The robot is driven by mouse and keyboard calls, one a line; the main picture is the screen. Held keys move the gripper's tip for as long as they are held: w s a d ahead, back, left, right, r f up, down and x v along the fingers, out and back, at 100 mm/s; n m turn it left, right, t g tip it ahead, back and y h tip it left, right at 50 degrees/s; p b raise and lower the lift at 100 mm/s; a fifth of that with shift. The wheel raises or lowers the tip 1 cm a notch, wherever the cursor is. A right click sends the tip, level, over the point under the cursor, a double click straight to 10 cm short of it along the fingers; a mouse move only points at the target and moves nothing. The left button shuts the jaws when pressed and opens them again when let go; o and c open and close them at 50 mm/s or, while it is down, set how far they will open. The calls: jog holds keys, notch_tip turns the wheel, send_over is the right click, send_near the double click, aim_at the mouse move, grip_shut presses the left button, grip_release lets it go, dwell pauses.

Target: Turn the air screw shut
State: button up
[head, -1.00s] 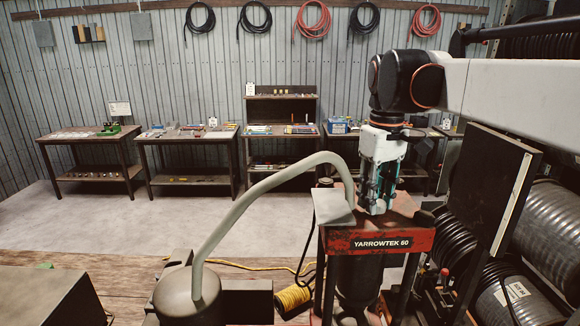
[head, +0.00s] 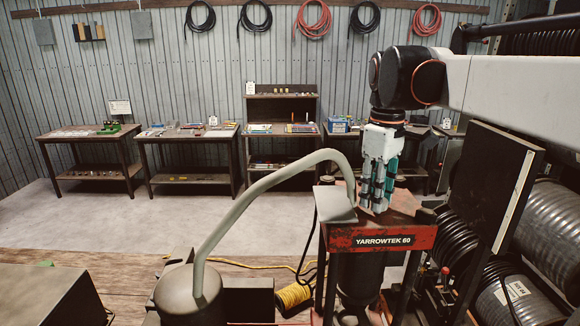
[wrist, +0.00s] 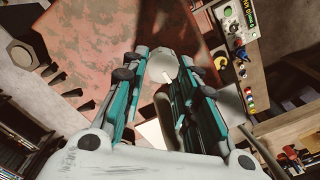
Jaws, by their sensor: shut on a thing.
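A thick grey hose (head: 250,194) arches to the crimper's top, just left of my gripper. A dark upright panel (head: 490,190) and large black hose coils (head: 545,230) stand close on the right.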

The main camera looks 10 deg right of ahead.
jog(key=shift+s, duration=0.6)
jog(key=o, duration=0.7)
jog(key=shift+c, duration=0.2)
jog(key=o, duration=0.4)
jog(key=shift+w+d, duration=0.1)
jog(key=shift+d, duration=0.1)
jog(key=shift+w+d+f, duration=0.1)
jog(key=shift+d, duration=0.15)
jog(key=shift+a, duration=0.3)
jog(key=shift+d, duration=0.15)
notch_tip(320, 180, up, 12)
jog(key=w, duration=0.1)
jog(key=shift+d, duration=0.1)
